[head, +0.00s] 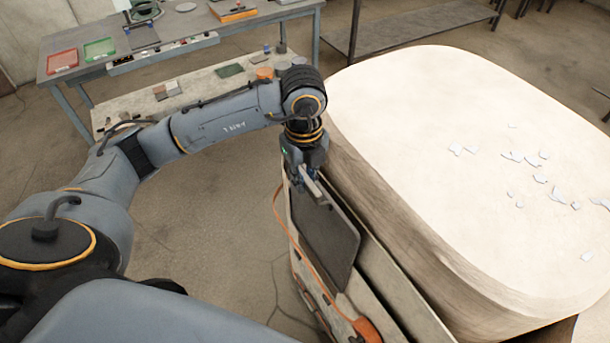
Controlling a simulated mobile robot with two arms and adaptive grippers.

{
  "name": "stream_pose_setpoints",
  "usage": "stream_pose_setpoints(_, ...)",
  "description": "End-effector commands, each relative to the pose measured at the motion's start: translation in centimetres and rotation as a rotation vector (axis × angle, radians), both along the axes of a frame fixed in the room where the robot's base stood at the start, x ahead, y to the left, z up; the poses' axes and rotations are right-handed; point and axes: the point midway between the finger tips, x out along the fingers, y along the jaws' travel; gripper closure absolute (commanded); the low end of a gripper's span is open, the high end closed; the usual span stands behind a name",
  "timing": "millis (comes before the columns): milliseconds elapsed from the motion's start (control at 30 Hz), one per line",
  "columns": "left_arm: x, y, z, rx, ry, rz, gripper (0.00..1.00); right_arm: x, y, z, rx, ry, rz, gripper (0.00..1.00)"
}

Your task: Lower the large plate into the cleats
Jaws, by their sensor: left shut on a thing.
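My left gripper (307,179) points down near the middle of the head view. It is shut on a light bar at the top edge of the large plate. The large plate (326,243) is a dark grey, flat sheet with rounded corners. It hangs steeply tilted below the gripper, beside the big pale block. A pale, narrow holder (390,283) runs along the side of the block, behind and below the plate. I cannot make out the cleats or tell whether the plate's lower edge touches anything. My right gripper is not in view.
The big pale block (470,130) with several chips on top fills the right. An orange cable (302,255) hangs left of the plate, ending at an orange tool (367,330). A workbench (180,60) with trays stands behind. Floor at left of the plate is free.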

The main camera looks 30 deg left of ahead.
Motion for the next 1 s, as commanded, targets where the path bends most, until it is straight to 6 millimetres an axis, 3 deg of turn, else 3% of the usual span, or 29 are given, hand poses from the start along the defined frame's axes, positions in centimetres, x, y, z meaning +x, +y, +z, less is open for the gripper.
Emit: stream_pose_setpoints(1000, 0.1, 0.0, -5.7, -0.003, -0.007, 0.0, 1.0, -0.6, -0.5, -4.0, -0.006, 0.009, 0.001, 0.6)
